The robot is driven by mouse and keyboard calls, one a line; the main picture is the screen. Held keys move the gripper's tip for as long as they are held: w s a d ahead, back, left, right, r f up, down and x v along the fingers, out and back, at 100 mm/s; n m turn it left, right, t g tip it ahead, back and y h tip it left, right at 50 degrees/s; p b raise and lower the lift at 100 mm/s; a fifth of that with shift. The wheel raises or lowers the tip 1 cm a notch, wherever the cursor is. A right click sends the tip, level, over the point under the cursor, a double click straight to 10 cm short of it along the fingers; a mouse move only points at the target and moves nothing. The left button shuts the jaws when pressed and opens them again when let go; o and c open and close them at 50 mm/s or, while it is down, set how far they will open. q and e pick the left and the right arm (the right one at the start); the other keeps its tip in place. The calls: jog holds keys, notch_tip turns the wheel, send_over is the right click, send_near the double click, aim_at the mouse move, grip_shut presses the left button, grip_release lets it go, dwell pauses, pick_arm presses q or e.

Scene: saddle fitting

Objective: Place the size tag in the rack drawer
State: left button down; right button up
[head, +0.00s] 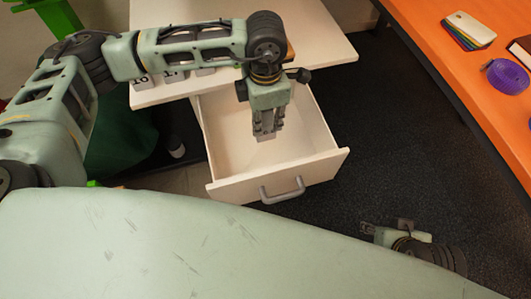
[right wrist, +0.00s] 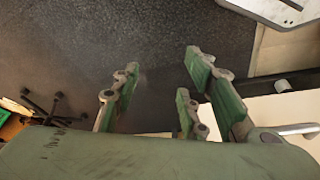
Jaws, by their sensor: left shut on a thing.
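The rack drawer (head: 328,158) is pulled open below the white rack top, and its inside looks bare where I can see it. My left gripper (head: 267,132) points down over the drawer opening, its fingers shut on the size tag (head: 265,138). Only a small pale edge of the tag shows at the fingertips; the fingers hide the rest. I cannot tell how far it is above the drawer floor. My right gripper (head: 382,230) is low, right of the drawer, over the dark floor. In the right wrist view this gripper (right wrist: 160,68) is open and empty.
Numbered tags (head: 141,82) stand along the front edge of the white rack top (head: 318,47). The drawer's grey handle (head: 282,190) sticks out in front. An orange table (head: 440,32) at the right holds colour swatches (head: 469,31) and a purple tape roll (head: 507,76). Dark floor between is clear.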

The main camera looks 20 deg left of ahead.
aim_at(266, 132)
pick_arm(q)
notch_tip(266, 132, down, 6)
jog(key=shift+r+b, duration=0.25)
jog(key=shift+b, duration=0.25)
notch_tip(266, 132, down, 4)
jog(key=shift+f+b, duration=0.1)
jog(key=shift+b, duration=0.35)
pick_arm(e)
jog(key=w+a+r+t, duration=0.1)
jog(key=w+r+t, duration=0.1)
jog(key=w, duration=0.3)
jog(key=w+a+r+t+y, duration=0.1)
jog(key=w+a+r+t, duration=0.1)
jog(key=w, duration=0.3)
jog(key=shift+w+a+r+t, duration=0.15)
jog(key=shift+w+r+t, duration=0.1)
jog(key=shift+t, duration=0.45)
jog(key=shift+w, duration=0.1)
pick_arm(q)
jog(key=shift+f, duration=0.15)
jog(key=c, duration=1.6)
grip_release()
jog(key=shift+o, duration=0.2)
pick_arm(e)
jog(key=shift+w+a+r+t+y, duration=0.15)
jog(key=shift+w+r+t+y, duration=0.15)
jog(key=shift+w+r+t, duration=0.1)
